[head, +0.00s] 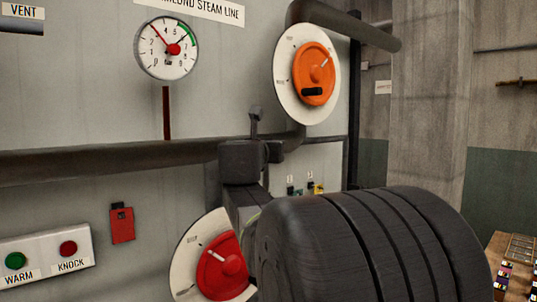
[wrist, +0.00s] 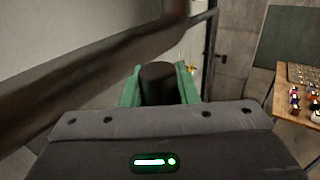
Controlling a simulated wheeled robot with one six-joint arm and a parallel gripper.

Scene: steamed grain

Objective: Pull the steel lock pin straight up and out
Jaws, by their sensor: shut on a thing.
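In the wrist view my gripper (wrist: 158,92) has its two green fingers closed against a dark, round-topped cylinder (wrist: 157,72). I take this to be the head of the steel lock pin. Its lower part is hidden by the gripper body, so I cannot tell how deep it sits. In the head view I cannot clearly make out the fingers or the pin; my dark arm fills the lower right.
A thick dark pipe (head: 100,160) runs along the panel; it is close on the left in the wrist view (wrist: 100,65). An orange wheel (head: 315,72), a red wheel (head: 222,272) and a gauge (head: 168,48) are on the panel. A table (wrist: 283,105) with small items stands right.

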